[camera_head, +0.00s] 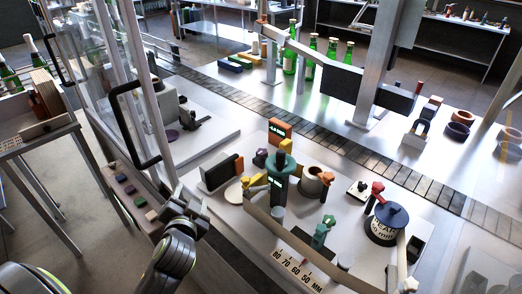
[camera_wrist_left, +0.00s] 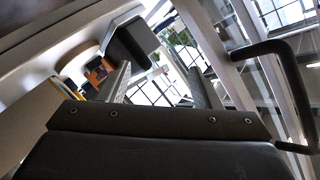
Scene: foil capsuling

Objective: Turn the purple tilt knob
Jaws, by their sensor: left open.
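A small dark knob with a purplish tint (camera_head: 260,157) stands on the white worktop, left of the teal-topped post (camera_head: 281,165). It may be the purple tilt knob; its colour is hard to make out. A flat purple disc (camera_head: 172,135) lies farther back, behind the glass guard. My left gripper (camera_head: 190,203) is at the worktop's left edge, in front of and apart from the dark knob. In the left wrist view its two fingers (camera_wrist_left: 158,86) are apart with nothing between them. I cannot identify the purple knob in that view. My right gripper is not in view.
A guard door with a black handle (camera_head: 133,125) stands left of the worktop; the handle also shows in the wrist view (camera_wrist_left: 282,85). A dark box (camera_head: 221,172), a labelled drum (camera_head: 386,223) and a curved beige rail (camera_head: 320,252) crowd the worktop. A conveyor (camera_head: 335,143) runs behind.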

